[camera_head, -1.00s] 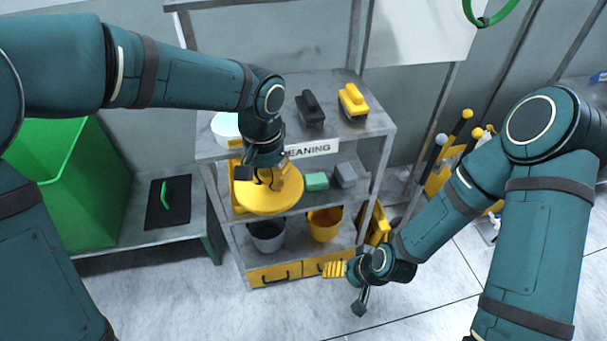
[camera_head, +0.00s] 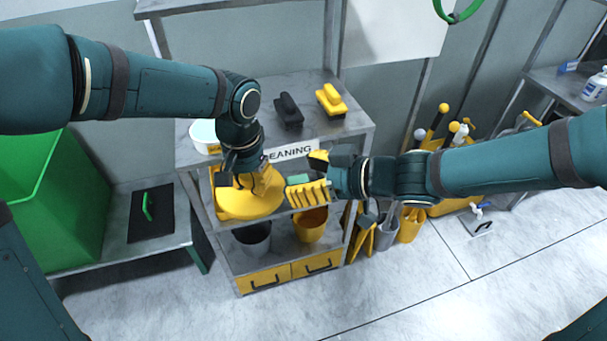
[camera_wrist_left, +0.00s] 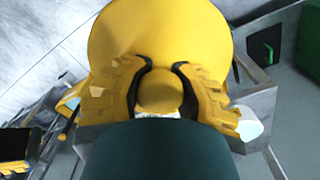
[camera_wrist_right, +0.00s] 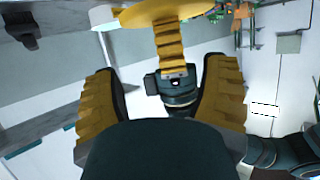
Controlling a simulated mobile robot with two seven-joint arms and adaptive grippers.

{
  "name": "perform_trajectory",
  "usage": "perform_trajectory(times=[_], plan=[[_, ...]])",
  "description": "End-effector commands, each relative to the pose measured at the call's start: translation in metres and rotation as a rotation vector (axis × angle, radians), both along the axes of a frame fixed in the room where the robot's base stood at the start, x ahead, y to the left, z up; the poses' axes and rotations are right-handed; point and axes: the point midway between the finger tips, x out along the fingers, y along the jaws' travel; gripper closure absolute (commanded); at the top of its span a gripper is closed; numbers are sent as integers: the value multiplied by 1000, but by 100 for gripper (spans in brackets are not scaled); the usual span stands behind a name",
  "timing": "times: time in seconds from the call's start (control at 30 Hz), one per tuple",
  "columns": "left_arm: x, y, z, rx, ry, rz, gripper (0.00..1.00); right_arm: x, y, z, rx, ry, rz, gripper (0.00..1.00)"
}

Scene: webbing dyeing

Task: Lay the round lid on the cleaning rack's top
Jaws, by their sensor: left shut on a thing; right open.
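The round yellow lid (camera_head: 240,205) is held in front of the cleaning rack, below its top (camera_head: 240,143). My left gripper (camera_wrist_left: 158,92) is shut on the lid's round knob, and the disc spreads out beyond the fingers in the left wrist view. My right gripper (camera_head: 318,178) is in front of the rack, to the right of the lid. In the right wrist view its fingers (camera_wrist_right: 163,95) are wide apart and empty, with the lid's edge (camera_wrist_right: 170,12) and a yellow finger of my left gripper beyond them.
On the rack top are a white bowl (camera_head: 204,136) at the left, a black brush (camera_head: 289,111) and a yellow brush (camera_head: 331,101) at the right. The top's middle looks clear. Grey (camera_head: 253,238) and yellow buckets (camera_head: 311,225) stand on the lower shelf.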

Motion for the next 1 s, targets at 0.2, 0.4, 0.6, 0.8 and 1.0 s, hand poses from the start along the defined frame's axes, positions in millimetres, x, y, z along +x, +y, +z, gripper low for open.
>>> perform_trajectory(times=[0.2, 0.4, 0.6, 0.8, 1.0], plan=[[0, 0, 0, 0, 0, 0, 100, -5, 5, 6, -27, -38, 44, 27], [0, 0, 0, 0, 0, 0, 100, 2, 24, -2, -24, -34, 47, 27], [0, 0, 0, 0, 0, 0, 100, 14, 50, -14, -23, -34, 47, 27], [0, 0, 0, 0, 0, 0, 100, 27, 77, -26, -24, -35, 48, 27], [0, 0, 0, 0, 0, 0, 100, 36, 95, -34, -25, -36, 45, 27]])
